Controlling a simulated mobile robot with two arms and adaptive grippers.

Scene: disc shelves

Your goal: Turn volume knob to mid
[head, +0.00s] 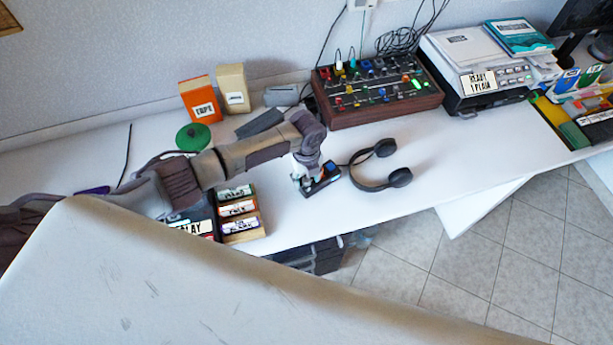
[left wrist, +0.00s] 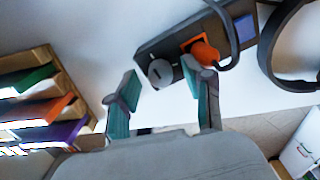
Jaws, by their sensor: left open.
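The volume knob (left wrist: 160,72) is a small round grey dial with a line across it, on a dark narrow box (left wrist: 172,50). The box also has an orange plug (left wrist: 203,50) with a cable and a blue square (left wrist: 246,29). In the head view the box (head: 323,183) lies on the white desk beside the headphones, and the knob is hidden there by my gripper. My left gripper (head: 308,182) is at the box's left end. In the left wrist view my left gripper (left wrist: 160,76) is open, its fingertips on either side of the knob; contact cannot be told. My right gripper is not in view.
Black headphones (head: 372,186) lie just right of the box, cabled to it. A wooden rack of labelled cases (head: 243,236) stands at the left front. A mixer (head: 380,118) and a printer (head: 486,98) stand behind. The desk (head: 440,165) is clear at right of the headphones.

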